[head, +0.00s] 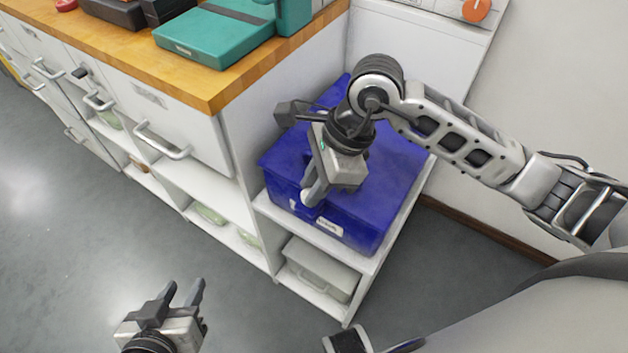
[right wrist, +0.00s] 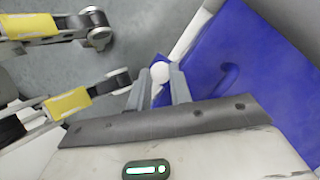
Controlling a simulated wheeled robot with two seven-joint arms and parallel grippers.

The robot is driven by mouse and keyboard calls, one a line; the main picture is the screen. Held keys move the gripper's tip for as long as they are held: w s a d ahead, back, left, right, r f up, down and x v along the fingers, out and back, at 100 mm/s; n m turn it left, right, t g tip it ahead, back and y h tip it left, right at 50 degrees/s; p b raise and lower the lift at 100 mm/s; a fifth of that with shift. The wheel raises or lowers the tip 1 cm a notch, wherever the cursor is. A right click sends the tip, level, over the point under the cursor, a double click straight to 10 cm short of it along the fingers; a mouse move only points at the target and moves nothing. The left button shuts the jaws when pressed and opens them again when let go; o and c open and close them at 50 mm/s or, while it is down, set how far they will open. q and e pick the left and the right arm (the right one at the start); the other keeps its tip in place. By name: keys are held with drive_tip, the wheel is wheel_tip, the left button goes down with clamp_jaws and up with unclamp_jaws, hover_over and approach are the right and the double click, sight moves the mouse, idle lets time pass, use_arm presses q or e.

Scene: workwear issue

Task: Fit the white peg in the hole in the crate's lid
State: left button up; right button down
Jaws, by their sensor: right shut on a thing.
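My right gripper (head: 311,197) is over the front left part of the blue crate (head: 350,235), pointing down. It is shut on the white peg (head: 307,197), of which only a small part shows. In the right wrist view the rounded white end of the peg (right wrist: 160,72) shows between the fingertips, near the crate's edge. The blue lid (right wrist: 265,65) has a darker curved mark; I cannot tell whether it is the hole. The gripper hides part of the lid in the head view. My left gripper (head: 182,291) is open and empty, low over the floor.
The crate stands on a white shelf (head: 372,263), with a grey box (head: 318,270) below. A wooden-topped counter (head: 215,92) with drawers is close on the left, carrying a teal case (head: 215,40). A wall is at the right. The floor at the left is clear.

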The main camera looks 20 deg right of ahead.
drive_tip(key=shift+f, duration=0.3)
idle(0.5)
drive_tip(key=c, duration=1.2)
unclamp_jaws()
drive_tip(key=shift+r, duration=0.1)
wheel_tip(320, 180, up, 9)
drive_tip(key=p, duration=0.5)
